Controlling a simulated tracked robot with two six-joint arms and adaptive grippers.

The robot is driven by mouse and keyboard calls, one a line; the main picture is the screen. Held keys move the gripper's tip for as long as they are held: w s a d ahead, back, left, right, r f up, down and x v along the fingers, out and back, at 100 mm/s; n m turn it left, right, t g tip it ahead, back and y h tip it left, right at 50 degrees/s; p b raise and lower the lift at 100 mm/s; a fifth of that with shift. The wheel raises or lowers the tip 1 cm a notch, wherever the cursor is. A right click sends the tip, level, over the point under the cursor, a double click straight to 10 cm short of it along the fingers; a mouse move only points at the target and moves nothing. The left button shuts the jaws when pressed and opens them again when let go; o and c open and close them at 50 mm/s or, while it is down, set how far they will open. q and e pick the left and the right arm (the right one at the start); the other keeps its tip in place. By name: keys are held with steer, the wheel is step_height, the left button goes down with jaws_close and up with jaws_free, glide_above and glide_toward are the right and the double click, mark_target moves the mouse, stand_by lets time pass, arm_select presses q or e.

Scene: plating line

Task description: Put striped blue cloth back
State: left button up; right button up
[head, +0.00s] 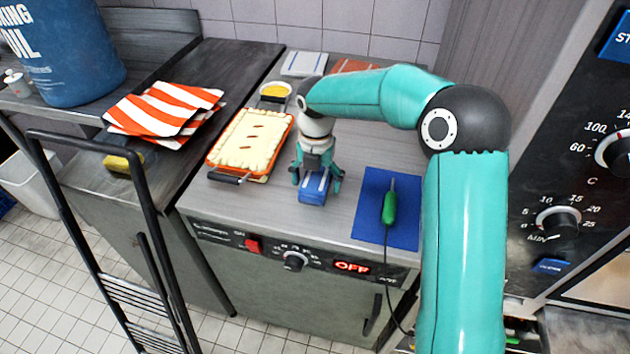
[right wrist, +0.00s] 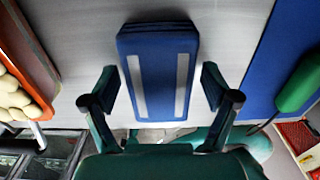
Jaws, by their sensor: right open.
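The striped blue cloth (head: 313,190) is a folded blue pad with pale stripes. It lies on the grey counter between the orange baking dish and the blue mat. It also shows in the right wrist view (right wrist: 158,70), with two white stripes along it. My right gripper (head: 318,183) is above the cloth, pointing down. In the right wrist view its open fingers (right wrist: 158,92) are on either side of the cloth's near part, with a gap on each side. My left gripper is not in view.
An orange dish with a pale crust (head: 250,142) is left of the cloth. A blue mat (head: 372,225) bearing a green-handled tool (head: 389,206) is to the right. Behind are a yellow-filled bowl (head: 275,90), a white striped cloth (head: 304,64) and an orange cloth (head: 352,66).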

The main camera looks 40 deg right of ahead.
mark_target(316, 177)
step_height(316, 177, up, 12)
stand_by(0.5)
stand_by(0.3)
